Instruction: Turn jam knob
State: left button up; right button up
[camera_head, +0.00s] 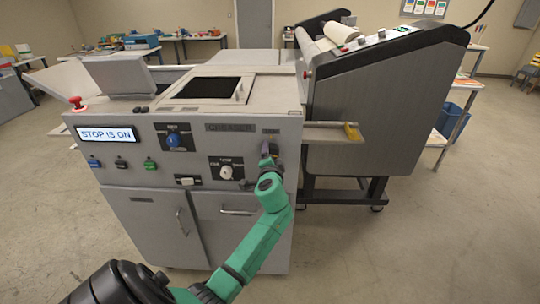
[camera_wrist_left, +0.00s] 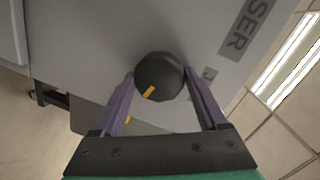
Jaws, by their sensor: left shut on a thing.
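A round black knob (camera_wrist_left: 159,77) with a yellow pointer mark shows in the left wrist view on the grey panel of the machine. My left gripper (camera_head: 269,156) is at the upper right of the machine's front panel in the head view. In the wrist view its two purple fingers lie on either side of the knob, and it is shut on the knob. In the head view the knob is mostly hidden by the gripper. The yellow mark points toward the lower left of the wrist picture. My right gripper is in neither view.
The grey machine (camera_head: 200,205) also carries a blue knob (camera_head: 174,140), a white knob (camera_head: 226,172), several small buttons and a lit display reading "STOP IS ON" (camera_head: 107,134). A red button (camera_head: 76,102) stands at left. A large roller machine (camera_head: 375,105) is at right. Floor in front is clear.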

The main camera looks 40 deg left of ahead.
pick_arm(q)
jog(key=m+p, duration=0.1)
jog(key=m, duration=0.7)
jog(key=m+t+y, duration=0.1)
jog(key=m, duration=0.8)
jog(key=m+y+p, duration=0.1)
jog(key=m, duration=0.7)
jog(key=shift+d+f+t+p, duration=0.15)
jog(key=shift+f+t+p, duration=0.2)
jog(key=shift+t, duration=0.05)
jog(key=shift+m+y, duration=0.3)
jog(key=shift+m, duration=0.1)
jog(key=o, duration=1.3)
jog(key=shift+w, duration=0.1)
jog(key=b+v, duration=0.2)
jog(key=v, duration=1.2)
jog(key=shift+s+d, duration=0.1)
jog(key=shift+s, duration=0.25)
